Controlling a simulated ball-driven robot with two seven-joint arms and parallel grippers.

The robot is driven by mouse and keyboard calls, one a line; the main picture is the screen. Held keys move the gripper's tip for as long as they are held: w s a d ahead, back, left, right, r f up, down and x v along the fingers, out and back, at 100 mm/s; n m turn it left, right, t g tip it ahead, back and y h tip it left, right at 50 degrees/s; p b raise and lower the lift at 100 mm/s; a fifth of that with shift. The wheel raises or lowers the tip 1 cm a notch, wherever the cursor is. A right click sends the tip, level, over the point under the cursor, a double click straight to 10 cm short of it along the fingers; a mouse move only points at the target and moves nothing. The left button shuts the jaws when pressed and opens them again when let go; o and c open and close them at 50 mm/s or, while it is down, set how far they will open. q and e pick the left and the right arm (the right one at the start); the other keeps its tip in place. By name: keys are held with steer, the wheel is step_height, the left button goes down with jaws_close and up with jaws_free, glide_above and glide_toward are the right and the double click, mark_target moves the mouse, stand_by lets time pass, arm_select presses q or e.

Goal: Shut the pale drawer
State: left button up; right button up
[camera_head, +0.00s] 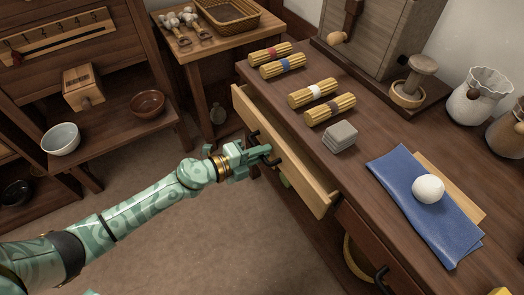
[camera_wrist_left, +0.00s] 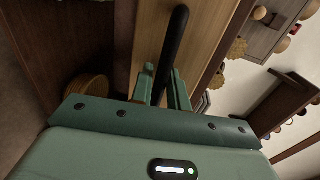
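The pale drawer (camera_head: 300,172) stands pulled out from the front of the dark wooden bench, with a black bar handle (camera_head: 253,135) on its face. My left gripper (camera_head: 262,155) is at the handle. In the left wrist view the black handle (camera_wrist_left: 177,35) runs between the two green fingers (camera_wrist_left: 165,90), which sit close on either side of it; they look shut on it. Finger contact is hard to see exactly. The pale drawer front (camera_wrist_left: 150,35) shows behind the handle. My right gripper is not in view.
The bench top (camera_head: 365,125) holds bundled yellow sticks (camera_head: 313,92), grey tiles (camera_head: 340,136), and a blue cloth (camera_head: 425,210) with a white ball (camera_head: 428,189). A dark-handled drawer (camera_head: 370,255) is at the lower right. Shelves with bowls (camera_head: 61,139) stand left; the floor (camera_head: 225,230) between is clear.

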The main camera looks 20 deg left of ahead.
mark_target(275, 146)
arm_select(q)
jaws_close()
steer(key=x, duration=0.2)
steer(key=r+x, duration=0.1)
steer(key=x, duration=0.1)
steer(key=shift+w+d, duration=0.15)
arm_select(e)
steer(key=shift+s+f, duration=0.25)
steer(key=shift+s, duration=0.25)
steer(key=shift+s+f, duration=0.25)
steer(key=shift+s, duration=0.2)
arm_select(q)
jaws_free()
steer(key=shift+p, duration=0.3)
